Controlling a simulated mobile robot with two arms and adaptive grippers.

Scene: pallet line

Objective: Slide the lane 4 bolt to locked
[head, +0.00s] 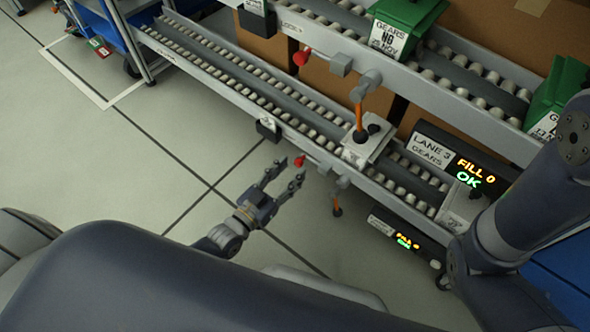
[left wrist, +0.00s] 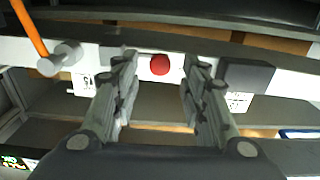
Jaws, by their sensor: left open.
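A red ball knob (head: 299,160) sits on the lower rail of the roller rack, just left of a grey bracket (head: 343,182) with an orange handle (head: 337,207) hanging down. I take it as the lane 4 bolt knob; no lane 4 label is readable. My left gripper (head: 283,180) is open and empty, just in front of the knob. In the left wrist view the knob (left wrist: 160,65) shows between and beyond the open fingertips (left wrist: 158,62), with no contact visible. An orange rod (left wrist: 30,28) and grey cylinder (left wrist: 62,58) are at left there. My right gripper is out of view.
Above, another red knob (head: 301,57) and an orange lever (head: 358,100) are on the upper rail. A lane 3 sign (head: 432,146) and a lit display (head: 475,172) are at right. Green bins (head: 405,20) stand on the upper rollers.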

